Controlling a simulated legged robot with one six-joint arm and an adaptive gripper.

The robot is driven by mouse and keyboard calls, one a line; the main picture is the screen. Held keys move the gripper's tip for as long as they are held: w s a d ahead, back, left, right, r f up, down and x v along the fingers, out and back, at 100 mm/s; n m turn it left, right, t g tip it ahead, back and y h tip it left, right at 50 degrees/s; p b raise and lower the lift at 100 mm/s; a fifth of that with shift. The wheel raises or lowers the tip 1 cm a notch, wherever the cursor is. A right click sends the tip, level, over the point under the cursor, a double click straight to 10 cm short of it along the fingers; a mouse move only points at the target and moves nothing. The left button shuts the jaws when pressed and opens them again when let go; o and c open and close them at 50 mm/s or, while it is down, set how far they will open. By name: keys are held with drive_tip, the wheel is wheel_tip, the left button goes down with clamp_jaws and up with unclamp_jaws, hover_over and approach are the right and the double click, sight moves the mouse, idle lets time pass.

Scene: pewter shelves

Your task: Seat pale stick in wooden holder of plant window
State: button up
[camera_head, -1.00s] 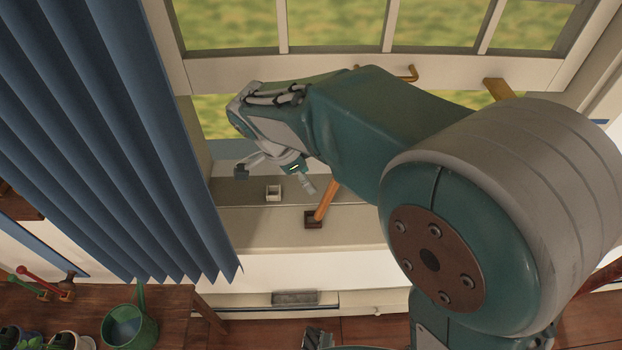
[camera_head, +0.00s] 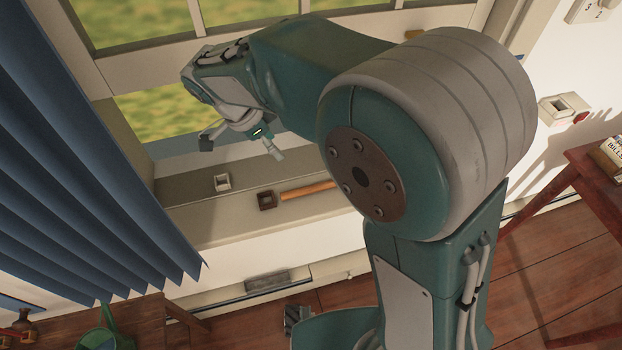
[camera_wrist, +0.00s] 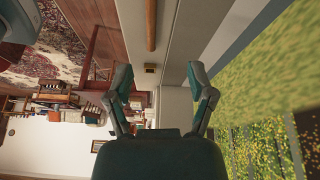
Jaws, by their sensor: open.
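The orange-brown stick (camera_head: 308,189) lies along the window sill in the head view, its right part hidden behind my arm. Its left end is beside the small square brown wooden holder (camera_head: 266,200). In the wrist view the stick (camera_wrist: 150,25) and the holder (camera_wrist: 150,68) are in line, with a small gap between them. My gripper (camera_head: 240,147) is open and empty above the sill, up and left of the holder. In the wrist view its spread fingers (camera_wrist: 159,72) have nothing between them, and the holder appears near the fingertips.
A small white square holder (camera_head: 222,183) sits on the sill left of the wooden one. A blue curtain (camera_head: 90,170) hangs at left. The window frame (camera_head: 270,42) is above my gripper. A green watering can (camera_head: 105,340) stands at lower left. A wooden table (camera_head: 590,160) is at right.

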drive_tip(key=w+d+f+m+g, duration=0.1)
drive_tip(key=w+d+f, duration=0.1)
drive_tip(key=d+f, duration=0.45)
hover_over(321, 187)
drive_tip(key=w+a, duration=0.1)
wheel_tip(321, 187, down, 4)
drive_tip(key=shift+w+r, duration=0.1)
drive_tip(key=shift+w, duration=0.05)
drive_tip(key=x, duration=0.6)
drive_tip(key=shift+a, duration=0.1)
clamp_jaws()
